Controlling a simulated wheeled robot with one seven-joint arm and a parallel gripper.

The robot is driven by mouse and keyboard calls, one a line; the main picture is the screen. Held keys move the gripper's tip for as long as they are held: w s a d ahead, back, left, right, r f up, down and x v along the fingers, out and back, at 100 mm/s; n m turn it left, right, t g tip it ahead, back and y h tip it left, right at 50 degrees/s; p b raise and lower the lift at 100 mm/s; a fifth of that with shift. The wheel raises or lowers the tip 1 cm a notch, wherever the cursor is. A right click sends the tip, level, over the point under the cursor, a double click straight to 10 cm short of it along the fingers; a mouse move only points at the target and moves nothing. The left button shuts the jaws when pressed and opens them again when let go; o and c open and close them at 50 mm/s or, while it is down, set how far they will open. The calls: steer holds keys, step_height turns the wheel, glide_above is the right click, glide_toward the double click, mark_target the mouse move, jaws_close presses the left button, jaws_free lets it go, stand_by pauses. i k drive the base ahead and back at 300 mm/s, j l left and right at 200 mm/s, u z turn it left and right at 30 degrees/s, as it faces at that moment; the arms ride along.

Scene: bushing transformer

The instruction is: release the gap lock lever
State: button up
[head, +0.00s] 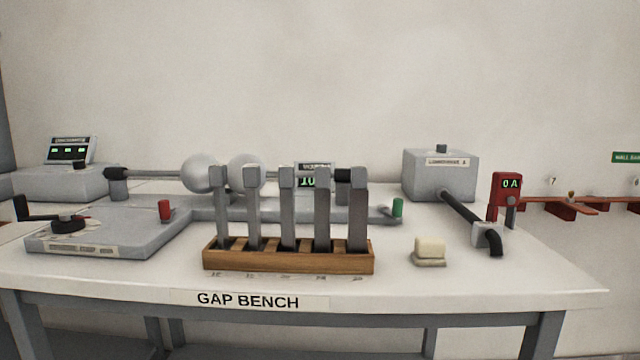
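On the bench labelled GAP BENCH (250,300), two pale grey spheres (204,173) sit side by side on a horizontal rod. A small upright red handle (165,209) stands on the grey base at the left. A small upright green handle (397,207) stands at the right end of the grey rail. I cannot tell which of these is the gap lock lever, as neither shows a readable label. A black crank handle (36,214) is at the far left. My gripper is not in view.
A wooden rack (288,259) of several upright grey bars stands at the front, hiding part of the rail and a green display. A cream block (429,248), a grey box (440,174) and a red meter (506,190) are at the right. The front right tabletop is clear.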

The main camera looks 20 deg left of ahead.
mark_target(166, 211)
steer(key=j+u, duration=0.1)
steer(key=j, duration=1.05)
steer(key=i+j, duration=0.15)
steer(key=j, duration=1)
steer(key=k+l+u, duration=0.1)
steer(key=k+l, duration=0.25)
steer(key=l, duration=0.15)
